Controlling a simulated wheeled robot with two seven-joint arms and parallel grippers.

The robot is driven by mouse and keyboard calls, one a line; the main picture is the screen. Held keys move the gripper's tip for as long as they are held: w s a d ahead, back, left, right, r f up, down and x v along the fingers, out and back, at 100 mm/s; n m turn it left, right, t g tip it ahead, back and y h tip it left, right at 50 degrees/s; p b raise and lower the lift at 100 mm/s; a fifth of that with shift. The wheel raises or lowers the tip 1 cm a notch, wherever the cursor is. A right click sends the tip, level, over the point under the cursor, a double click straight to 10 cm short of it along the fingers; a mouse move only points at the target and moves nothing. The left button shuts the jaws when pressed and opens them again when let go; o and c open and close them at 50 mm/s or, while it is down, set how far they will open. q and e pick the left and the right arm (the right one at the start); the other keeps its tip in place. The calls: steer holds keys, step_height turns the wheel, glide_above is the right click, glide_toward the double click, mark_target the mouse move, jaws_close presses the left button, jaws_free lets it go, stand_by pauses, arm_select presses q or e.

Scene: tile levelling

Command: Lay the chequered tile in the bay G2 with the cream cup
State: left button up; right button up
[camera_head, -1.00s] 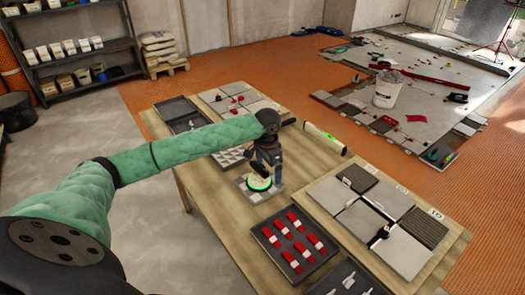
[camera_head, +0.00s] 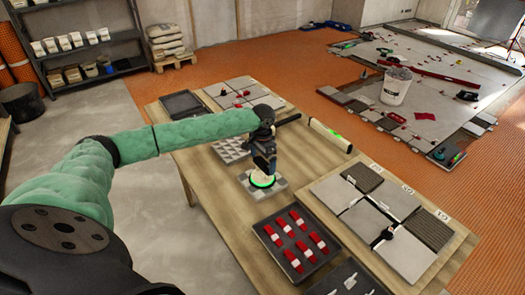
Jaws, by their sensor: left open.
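A grey-and-white chequered tile (camera_head: 279,187) lies flat on the wooden table, left of the panel of bays. The cream cup (camera_head: 261,182), with a glowing green ring, sits on top of it. My left gripper (camera_head: 266,169) is open and points down right at the top of the cup. I cannot tell whether the fingers touch it. The bay panel (camera_head: 342,236) is at the right, with grey tiles and dark ridged areas. White labels stand along its far edge; one reads like G1 (camera_head: 442,215), and the G2 label is too small to read surely. My right gripper is not in view.
A tray of red-and-white clips (camera_head: 264,233) and a tray of small pale parts (camera_head: 318,291) lie at the front. More chequered tiles (camera_head: 230,149) lie behind my arm.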

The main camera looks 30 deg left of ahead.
arm_select(q)
steer(key=shift+f, duration=0.55)
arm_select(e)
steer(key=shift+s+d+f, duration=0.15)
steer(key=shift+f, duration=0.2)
arm_select(q)
steer(key=c, duration=1)
steer(key=shift+o, duration=0.8)
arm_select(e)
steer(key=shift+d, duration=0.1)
arm_select(q)
steer(key=o, duration=0.8)
steer(key=shift+o, duration=0.2)
steer(key=shift+r, duration=0.1)
